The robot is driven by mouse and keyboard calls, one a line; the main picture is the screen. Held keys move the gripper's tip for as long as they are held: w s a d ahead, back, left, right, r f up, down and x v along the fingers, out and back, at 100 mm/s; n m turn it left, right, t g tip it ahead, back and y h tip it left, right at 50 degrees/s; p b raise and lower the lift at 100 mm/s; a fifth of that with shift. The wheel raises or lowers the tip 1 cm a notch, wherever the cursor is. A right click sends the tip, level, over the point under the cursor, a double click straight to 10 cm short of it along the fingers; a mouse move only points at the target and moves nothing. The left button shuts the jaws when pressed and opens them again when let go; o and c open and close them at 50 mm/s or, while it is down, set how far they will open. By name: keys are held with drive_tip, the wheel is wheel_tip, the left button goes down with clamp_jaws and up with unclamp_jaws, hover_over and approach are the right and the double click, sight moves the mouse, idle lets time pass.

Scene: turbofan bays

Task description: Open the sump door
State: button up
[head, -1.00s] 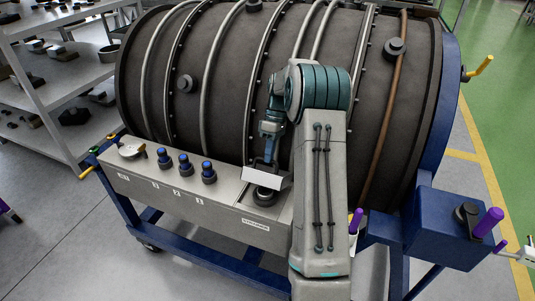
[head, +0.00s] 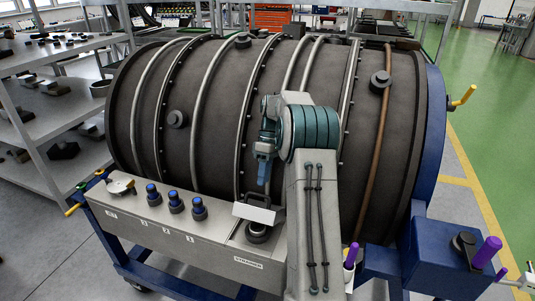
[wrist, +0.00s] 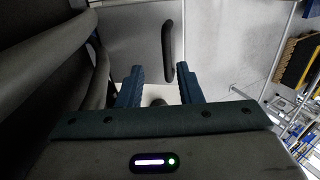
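The sump door seems to be the small pale plate (head: 257,213) on the grey box labelled STRAINER, in the head view. It sits tilted just above a dark round fitting (head: 257,233), with a dark handle outline at its upper edge. My gripper (head: 263,178) is above this plate, with a small gap between. In the wrist view a dark bar handle (wrist: 168,50) stands on a grey panel beyond the fingers. My gripper (wrist: 158,88) is open there, its two blue fingers apart with nothing gripped. I cannot tell exactly how far the door is open.
The grey box (head: 165,226) carries several blue-topped knobs (head: 175,201) left of the plate. The big dark engine casing (head: 220,120) rises close behind my gripper. A blue stand block (head: 452,247) with a purple handle (head: 487,251) is at right. Shelves (head: 60,100) stand at left.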

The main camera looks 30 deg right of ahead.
drive_tip(key=v, duration=0.9)
drive_tip(key=shift+r, duration=0.2)
drive_tip(key=shift+d, duration=0.1)
